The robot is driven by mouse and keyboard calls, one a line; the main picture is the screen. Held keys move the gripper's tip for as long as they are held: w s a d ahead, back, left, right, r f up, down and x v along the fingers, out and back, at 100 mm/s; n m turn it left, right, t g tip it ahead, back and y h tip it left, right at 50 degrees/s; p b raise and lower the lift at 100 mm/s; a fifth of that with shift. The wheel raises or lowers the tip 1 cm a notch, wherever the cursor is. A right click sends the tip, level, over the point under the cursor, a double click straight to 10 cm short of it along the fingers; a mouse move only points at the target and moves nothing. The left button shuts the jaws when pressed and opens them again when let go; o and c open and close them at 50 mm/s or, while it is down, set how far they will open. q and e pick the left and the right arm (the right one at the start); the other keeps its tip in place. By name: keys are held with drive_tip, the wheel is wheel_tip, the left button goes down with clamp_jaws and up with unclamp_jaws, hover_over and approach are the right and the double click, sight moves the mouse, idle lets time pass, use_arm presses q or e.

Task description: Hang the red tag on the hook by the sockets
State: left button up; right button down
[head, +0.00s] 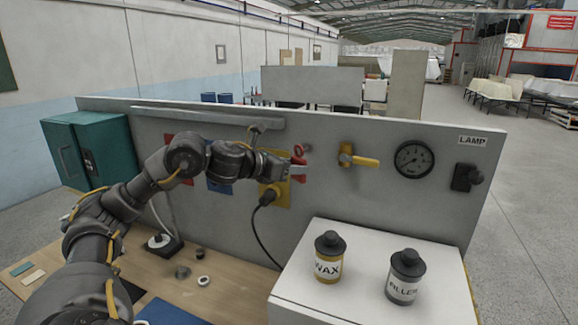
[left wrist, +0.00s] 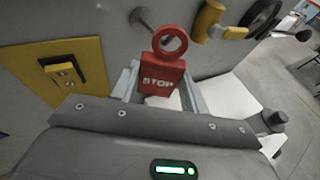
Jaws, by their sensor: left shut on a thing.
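The red tag (left wrist: 163,79) is marked STOP and has a ring at its top. My left gripper (head: 296,170) is shut on its lower part and holds it upright, close to the grey panel. The tag's ring also shows in the head view (head: 298,151). The hook (left wrist: 142,18) is a metal peg on the panel, just behind and left of the ring in the left wrist view. I cannot tell whether its tip is inside the ring. The yellow socket (left wrist: 60,72) is left of the tag, with a blue socket (head: 218,184) farther left. My right gripper is not in view.
A yellow-handled valve (head: 358,158), a gauge (head: 414,159) and the lamp switch (head: 465,178) are on the panel right of the tag. WAX (head: 328,262) and FILLER (head: 404,277) cans stand on a white box (head: 360,245).

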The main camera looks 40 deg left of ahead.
sight(292, 161)
use_arm(q)
drive_tip(key=shift+w+a+p, duration=0.3)
drive_tip(key=shift+w+p, duration=0.05)
drive_tip(key=shift+w, duration=0.45)
drive_tip(key=shift+w+a+p, duration=0.25)
drive_tip(key=shift+w+p, duration=0.05)
drive_tip(key=shift+w, duration=0.45)
drive_tip(key=shift+w+a+f+b, duration=0.2)
drive_tip(key=shift+w+f+b, duration=0.35)
drive_tip(key=shift+f+b, duration=0.2)
drive_tip(key=o, duration=1.1)
drive_tip(key=shift+c, duration=0.2)
drive_tip(key=shift+d, duration=0.1)
drive_tip(key=shift+s, duration=0.1)
